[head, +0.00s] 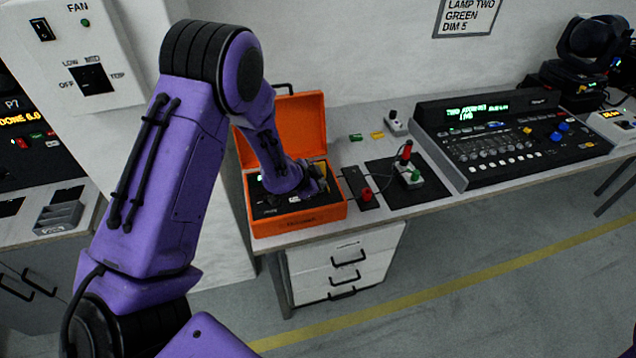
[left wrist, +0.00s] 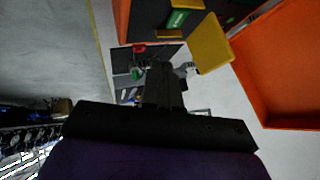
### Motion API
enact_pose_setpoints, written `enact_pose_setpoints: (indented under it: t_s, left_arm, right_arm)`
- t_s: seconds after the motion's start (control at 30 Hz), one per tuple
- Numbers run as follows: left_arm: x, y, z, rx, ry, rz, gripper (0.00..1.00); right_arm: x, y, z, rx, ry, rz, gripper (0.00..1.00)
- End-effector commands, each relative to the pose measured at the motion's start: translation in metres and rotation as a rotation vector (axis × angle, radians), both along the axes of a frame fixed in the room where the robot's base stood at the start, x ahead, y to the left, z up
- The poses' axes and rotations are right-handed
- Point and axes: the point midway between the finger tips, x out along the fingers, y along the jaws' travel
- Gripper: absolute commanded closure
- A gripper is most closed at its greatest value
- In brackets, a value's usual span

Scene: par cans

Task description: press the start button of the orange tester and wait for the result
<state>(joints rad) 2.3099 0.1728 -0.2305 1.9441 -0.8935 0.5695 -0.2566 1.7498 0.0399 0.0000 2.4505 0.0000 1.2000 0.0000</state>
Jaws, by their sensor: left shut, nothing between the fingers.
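The orange tester (head: 296,223) is an open case on the bench, its lid (head: 299,120) raised at the back. Its orange wall also shows in the left wrist view (left wrist: 285,65). My left gripper (head: 318,180) is over the right part of the tester's dark panel, shut and empty. In the left wrist view its fingers (left wrist: 162,75) are together, beside a yellow flat part (left wrist: 210,45) and a small green part (left wrist: 178,18) on the panel. My arm and gripper hide much of the panel. I cannot make out the start button or any result. My right gripper is not in view.
Green (head: 356,138) and yellow (head: 377,135) pieces lie behind. Drawers (head: 345,268) are below the bench.

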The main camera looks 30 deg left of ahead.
Motion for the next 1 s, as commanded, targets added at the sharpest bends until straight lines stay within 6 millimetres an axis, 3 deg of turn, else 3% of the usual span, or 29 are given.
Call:
enact_pose_setpoints:
  t_s: [0.03, 0.1, 0.3, 0.67, 1.0]
  left_arm:
    - [0.012, 0.009, 0.018, 0.052, -0.026, -0.04, 1.0]
    - [0.023, 0.019, 0.035, 0.115, -0.045, -0.088, 1.0]
    - [0.032, 0.03, 0.052, 0.185, -0.06, -0.135, 1.0]
    - [0.031, 0.029, 0.046, 0.181, -0.058, -0.132, 1.0]
    - [0.031, 0.028, 0.005, 0.179, -0.058, -0.133, 1.0]
  right_arm:
    - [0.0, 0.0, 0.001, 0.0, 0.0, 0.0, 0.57]
    - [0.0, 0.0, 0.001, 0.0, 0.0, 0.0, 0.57]
    - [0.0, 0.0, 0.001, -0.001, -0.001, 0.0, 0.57]
    - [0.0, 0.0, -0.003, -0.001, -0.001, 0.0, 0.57]
    - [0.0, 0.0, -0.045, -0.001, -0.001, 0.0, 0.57]
